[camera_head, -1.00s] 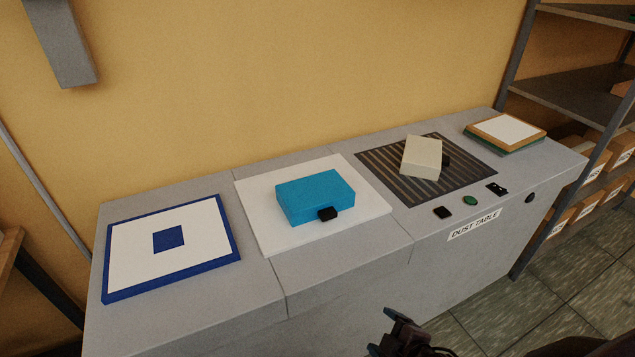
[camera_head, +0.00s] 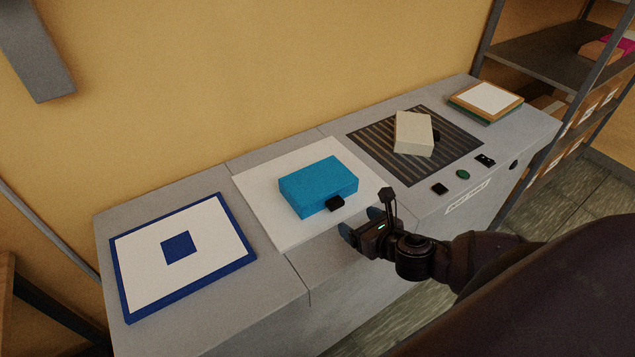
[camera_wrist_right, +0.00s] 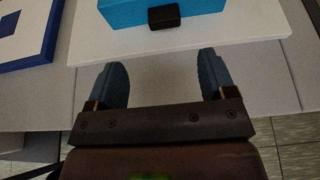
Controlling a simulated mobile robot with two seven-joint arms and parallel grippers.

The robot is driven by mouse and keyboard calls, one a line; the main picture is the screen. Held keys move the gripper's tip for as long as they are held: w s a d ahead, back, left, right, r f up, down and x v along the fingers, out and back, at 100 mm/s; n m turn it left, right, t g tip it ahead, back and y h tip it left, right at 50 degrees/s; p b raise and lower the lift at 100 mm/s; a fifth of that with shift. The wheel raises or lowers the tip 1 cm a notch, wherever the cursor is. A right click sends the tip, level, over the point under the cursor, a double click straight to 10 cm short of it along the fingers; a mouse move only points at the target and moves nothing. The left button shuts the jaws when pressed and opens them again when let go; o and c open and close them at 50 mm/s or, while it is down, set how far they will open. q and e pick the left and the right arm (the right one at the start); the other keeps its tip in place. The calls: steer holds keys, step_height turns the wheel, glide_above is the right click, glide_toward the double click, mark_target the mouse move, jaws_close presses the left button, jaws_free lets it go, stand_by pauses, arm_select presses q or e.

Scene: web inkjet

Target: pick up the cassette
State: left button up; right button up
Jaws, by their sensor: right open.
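A blue box-shaped cassette (camera_head: 318,185) with a black tab (camera_head: 335,204) on its front lies on a white board (camera_head: 262,217) in the middle of the counter. A similar cream block (camera_head: 413,133) with a black tab lies on the slatted grille to the right; the pictures do not tell which one the task names. My right gripper (camera_head: 361,222) is open and empty, in front of the blue cassette and to its right. In the right wrist view, the blue cassette (camera_wrist_right: 150,14) and its tab lie beyond the open fingers (camera_wrist_right: 163,76), apart from them. My left gripper is not in view.
A blue-bordered white panel (camera_head: 215,235) lies at the counter's left. The dark grille (camera_head: 366,152), small buttons (camera_head: 463,174) and a stacked pad (camera_head: 486,100) are to the right. A shelf rack (camera_head: 540,60) stands at far right. A grey object (camera_head: 35,50) hangs at upper left.

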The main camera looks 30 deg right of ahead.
mark_target(338, 204)
steer(key=x, duration=0.3)
steer(key=shift+w+f, duration=0.15)
steer(key=shift+w, duration=0.2)
steer(key=shift+d+r+x, duration=0.15)
steer(key=shift+r+x, duration=0.05)
steer(key=shift+x, duration=1.1)
steer(key=shift+d+r+x, duration=0.15)
steer(key=shift+x, duration=1.15)
steer(key=shift+w, duration=0.15)
steer(key=c, duration=1.1)
